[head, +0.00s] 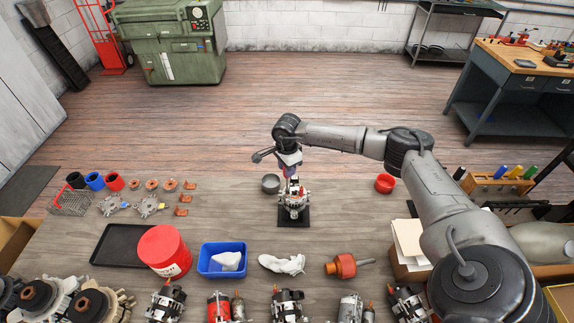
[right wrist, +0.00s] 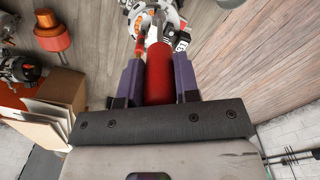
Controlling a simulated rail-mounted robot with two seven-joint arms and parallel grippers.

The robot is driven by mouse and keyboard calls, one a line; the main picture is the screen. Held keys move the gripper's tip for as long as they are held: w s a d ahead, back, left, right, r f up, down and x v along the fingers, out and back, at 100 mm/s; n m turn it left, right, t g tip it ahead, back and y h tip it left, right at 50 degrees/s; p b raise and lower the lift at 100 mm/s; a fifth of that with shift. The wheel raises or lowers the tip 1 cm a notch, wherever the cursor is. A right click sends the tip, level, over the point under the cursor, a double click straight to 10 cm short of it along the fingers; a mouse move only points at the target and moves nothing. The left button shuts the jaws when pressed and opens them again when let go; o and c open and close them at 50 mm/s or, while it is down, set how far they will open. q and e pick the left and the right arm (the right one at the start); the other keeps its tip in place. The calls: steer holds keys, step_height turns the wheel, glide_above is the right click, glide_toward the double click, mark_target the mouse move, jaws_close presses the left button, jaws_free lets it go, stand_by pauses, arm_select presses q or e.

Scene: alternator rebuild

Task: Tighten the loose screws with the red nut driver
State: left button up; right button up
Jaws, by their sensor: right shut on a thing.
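My right gripper (head: 289,162) is above the alternator (head: 292,200), which stands on a black base plate (head: 293,220) in the middle of the table. In the right wrist view, my right gripper (right wrist: 158,82) is shut on the red handle of the nut driver (right wrist: 158,75). The driver's shaft points away toward the alternator, which also shows at the top of that view (right wrist: 140,8). I cannot tell whether its tip touches a screw. The screws are too small to make out. My left gripper is not in view.
A grey bowl (head: 270,184) and a red bowl (head: 385,183) flank the alternator. A wooden rack (head: 490,183) of coloured-handled tools stands at right. Several alternators line the front.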

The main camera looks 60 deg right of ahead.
steer(key=m+p, duration=0.1)
steer(key=m, duration=0.4)
steer(key=shift+r+m+p, duration=0.15)
steer(key=shift+m+p, duration=0.55)
steer(key=shift+m, duration=1)
